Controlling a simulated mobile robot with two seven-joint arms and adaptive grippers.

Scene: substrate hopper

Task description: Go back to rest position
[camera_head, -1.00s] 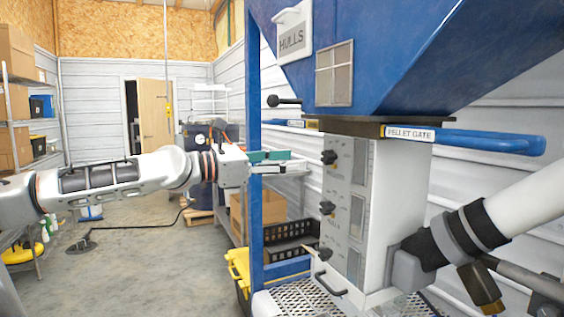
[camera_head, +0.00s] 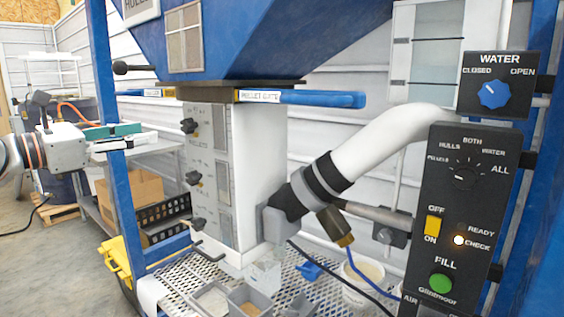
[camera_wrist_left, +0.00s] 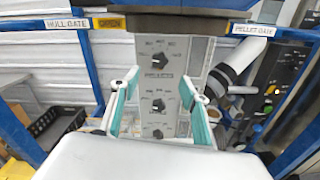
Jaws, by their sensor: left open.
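My left gripper (camera_head: 118,134) is at the left of the head view, near the blue upright post of the hopper frame. Its teal-lined fingers are apart with nothing between them. In the left wrist view the same open fingers (camera_wrist_left: 160,105) point towards the white dosing box (camera_wrist_left: 158,75) with its black knobs. In the head view the white box (camera_head: 262,150) stands under the blue hopper (camera_head: 270,40), to the right of the gripper and apart from it. My right gripper is not in view.
A blue post (camera_head: 108,120) stands close to the left gripper. A control panel (camera_head: 462,220) is at the right, with a white pipe (camera_head: 395,140) beside it. Small containers (camera_head: 240,292) sit on the mesh shelf below. Open floor (camera_head: 40,255) is at the left.

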